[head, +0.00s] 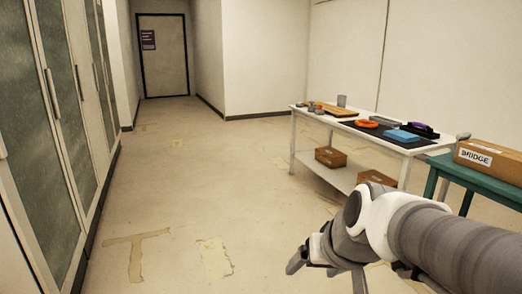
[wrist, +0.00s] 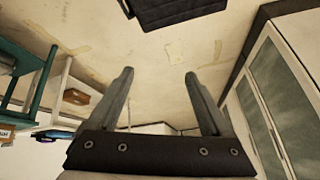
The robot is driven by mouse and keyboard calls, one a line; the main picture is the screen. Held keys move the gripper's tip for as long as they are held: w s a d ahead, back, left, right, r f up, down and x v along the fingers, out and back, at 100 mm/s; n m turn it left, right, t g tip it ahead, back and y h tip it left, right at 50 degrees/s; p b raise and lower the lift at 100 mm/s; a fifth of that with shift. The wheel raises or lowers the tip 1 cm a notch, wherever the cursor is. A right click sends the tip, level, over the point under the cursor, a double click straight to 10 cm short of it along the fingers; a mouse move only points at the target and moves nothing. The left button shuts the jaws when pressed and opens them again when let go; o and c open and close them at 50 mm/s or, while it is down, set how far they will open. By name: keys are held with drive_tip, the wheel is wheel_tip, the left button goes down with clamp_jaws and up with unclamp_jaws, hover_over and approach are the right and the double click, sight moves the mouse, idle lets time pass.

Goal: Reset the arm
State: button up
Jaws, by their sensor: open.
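My gripper (head: 312,257) is at the lower right of the head view, held over bare floor at the end of my grey and white arm. In the wrist view my gripper (wrist: 160,80) shows two grey fingers standing well apart with nothing between them. The gripper touches nothing that I can see. The arm reaches in from the right edge of the head view.
A white table (head: 303,122) with several items stands right of centre. A teal table (head: 434,180) with a box labelled BRIDGE (head: 490,160) is at the right. Cabinets (head: 45,110) line the left. The floor (head: 190,165) toward the door (head: 163,60) is clear.

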drive_tip(key=s+d+r+h, duration=0.15)
drive_tip(key=s+d, duration=0.35)
drive_tip(key=s, duration=0.6)
wheel_tip(320, 180, up, 18)
drive_tip(key=p, duration=1.9)
drive_tip(key=shift+w+a+r+g, duration=0.15)
drive_tip(key=shift+w+r+g, duration=0.1)
drive_tip(key=shift+w+g, duration=0.1)
